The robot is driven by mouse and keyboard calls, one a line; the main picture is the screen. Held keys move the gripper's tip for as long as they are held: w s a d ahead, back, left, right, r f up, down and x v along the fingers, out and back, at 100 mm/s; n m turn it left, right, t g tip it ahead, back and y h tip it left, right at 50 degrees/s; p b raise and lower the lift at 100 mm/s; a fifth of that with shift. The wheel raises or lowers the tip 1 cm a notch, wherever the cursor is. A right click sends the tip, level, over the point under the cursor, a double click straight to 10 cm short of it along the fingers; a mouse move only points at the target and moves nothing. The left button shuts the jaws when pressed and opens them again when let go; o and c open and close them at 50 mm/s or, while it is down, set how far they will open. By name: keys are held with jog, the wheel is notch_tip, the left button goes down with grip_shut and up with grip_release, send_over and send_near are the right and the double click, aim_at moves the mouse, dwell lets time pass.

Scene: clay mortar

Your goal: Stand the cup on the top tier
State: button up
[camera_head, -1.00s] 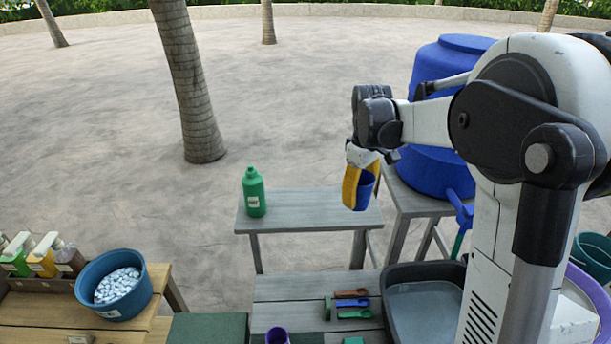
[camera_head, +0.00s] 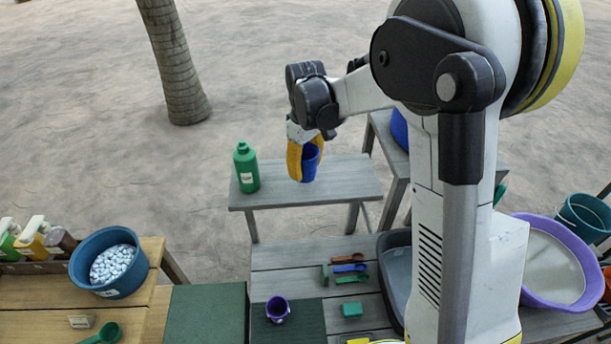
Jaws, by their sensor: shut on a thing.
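My gripper (camera_head: 304,157), with yellow fingers, is shut on a blue cup (camera_head: 310,167). The cup looks upright, and the near finger covers its left side. The cup is over the middle of the grey top tier (camera_head: 345,184), the raised slatted shelf at the back. Its base is close to the tier's surface; I cannot tell whether it touches. A green bottle (camera_head: 246,170) stands on the left end of the same tier.
The lower tier holds a purple cup (camera_head: 277,309), several small scoops (camera_head: 348,268) and a grey basin (camera_head: 397,275). A blue tub of pebbles (camera_head: 110,263) stands on the left on a wooden table. The tier's right part is bare.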

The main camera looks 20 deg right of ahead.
aim_at(305, 177)
jog(key=shift+f, duration=2)
jog(key=shift+f, duration=0.2)
jog(key=o, duration=1.2)
jog(key=shift+c, duration=0.2)
jog(key=shift+r, duration=0.1)
